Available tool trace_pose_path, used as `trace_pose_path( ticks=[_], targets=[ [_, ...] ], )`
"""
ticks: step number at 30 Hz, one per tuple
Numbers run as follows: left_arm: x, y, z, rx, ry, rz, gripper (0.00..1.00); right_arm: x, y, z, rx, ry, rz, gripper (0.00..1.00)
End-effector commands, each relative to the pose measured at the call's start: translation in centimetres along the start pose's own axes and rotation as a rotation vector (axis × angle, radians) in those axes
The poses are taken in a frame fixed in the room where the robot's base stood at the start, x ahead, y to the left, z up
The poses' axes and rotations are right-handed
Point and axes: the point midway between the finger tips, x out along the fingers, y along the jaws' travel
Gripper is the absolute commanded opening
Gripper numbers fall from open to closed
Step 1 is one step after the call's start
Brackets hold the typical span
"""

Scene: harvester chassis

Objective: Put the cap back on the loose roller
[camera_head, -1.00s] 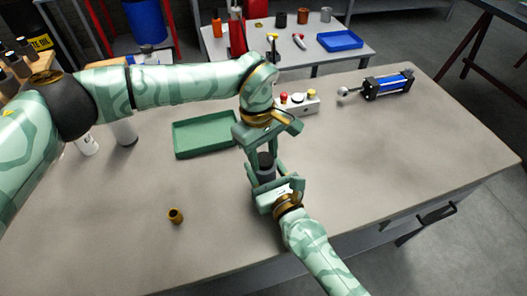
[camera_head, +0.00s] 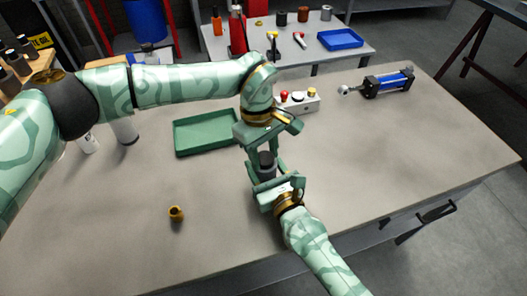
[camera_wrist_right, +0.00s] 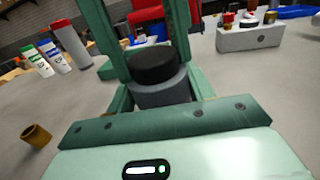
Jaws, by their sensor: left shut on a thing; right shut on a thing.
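The grey roller (camera_wrist_right: 160,92) stands upright between the fingers of my right gripper (camera_head: 268,177), which is shut on it above the bench. In the right wrist view the black cap (camera_wrist_right: 155,66) sits at the roller's top end, in line with it and with no clear gap. Whether it is fully seated I cannot tell. My left gripper (camera_head: 264,153) reaches down from above, shut on the cap, with its fingers on either side of it. In the head view the cap (camera_head: 266,158) is partly hidden by the grippers.
A green tray (camera_head: 207,131) lies left of the grippers. A brass bushing (camera_head: 176,214) rests at the front left. A button box (camera_head: 298,103) and a blue cylinder actuator (camera_head: 388,84) are behind and to the right. The bench's right side is clear.

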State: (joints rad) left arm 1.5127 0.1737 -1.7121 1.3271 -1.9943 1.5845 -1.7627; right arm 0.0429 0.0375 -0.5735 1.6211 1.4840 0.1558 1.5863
Motion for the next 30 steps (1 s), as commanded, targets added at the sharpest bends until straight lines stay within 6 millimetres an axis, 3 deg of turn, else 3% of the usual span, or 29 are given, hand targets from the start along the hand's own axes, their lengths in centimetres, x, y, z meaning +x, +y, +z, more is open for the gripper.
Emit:
trace_pose_path(
  ticks=[2, 30],
  targets=[
    [1.1, -0.3, -0.3, 0.000, 0.006, -0.009, 0.19, 0.0, 0.4, 0.2, -0.002, -0.008, 0.009, 0.12],
    [-0.6, -0.2, 0.0, 0.000, 0.004, -0.010, 0.19, 0.0, 0.2, 0.2, 0.000, -0.005, 0.005, 0.12]
  ],
)
